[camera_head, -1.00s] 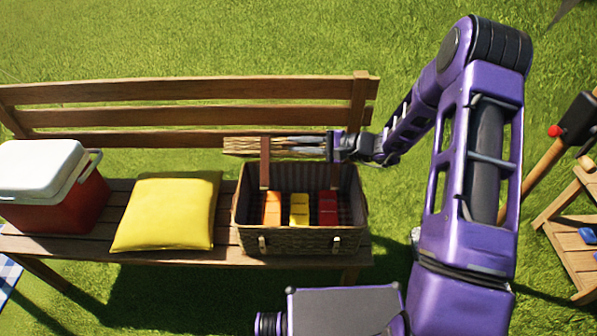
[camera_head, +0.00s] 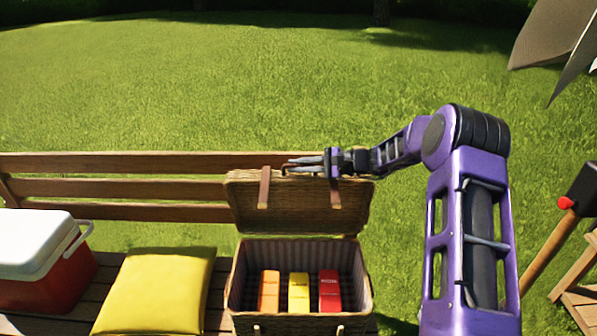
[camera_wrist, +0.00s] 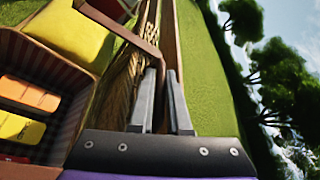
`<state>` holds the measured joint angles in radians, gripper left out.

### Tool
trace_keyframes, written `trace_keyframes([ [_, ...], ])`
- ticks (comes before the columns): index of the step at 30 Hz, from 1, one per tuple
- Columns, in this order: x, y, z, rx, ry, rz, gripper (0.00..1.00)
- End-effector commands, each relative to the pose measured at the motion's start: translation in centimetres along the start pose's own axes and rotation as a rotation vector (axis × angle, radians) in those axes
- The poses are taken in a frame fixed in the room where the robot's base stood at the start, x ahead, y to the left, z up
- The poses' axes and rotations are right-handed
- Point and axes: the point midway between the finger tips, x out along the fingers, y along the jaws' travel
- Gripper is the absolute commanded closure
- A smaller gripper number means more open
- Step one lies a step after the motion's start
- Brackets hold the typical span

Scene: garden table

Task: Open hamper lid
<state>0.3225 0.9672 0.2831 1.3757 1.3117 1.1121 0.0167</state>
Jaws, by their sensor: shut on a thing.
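The exact contact is hard to see.
A yellow cushion (camera_head: 155,292) lies on the bench left of the hamper. A red cooler with a white lid (camera_head: 28,243) stands farther left. The bench backrest (camera_head: 120,187) runs behind the lid. A mallet (camera_head: 548,245) stands at the right. Grass beyond is open.

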Motion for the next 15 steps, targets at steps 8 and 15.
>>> trace_keyframes([
  [8,0.02,-0.07,-0.01,-0.001,0.000,0.000,1.00],
  [15,0.02,-0.04,-0.01,-0.001,-0.001,0.000,0.60],
])
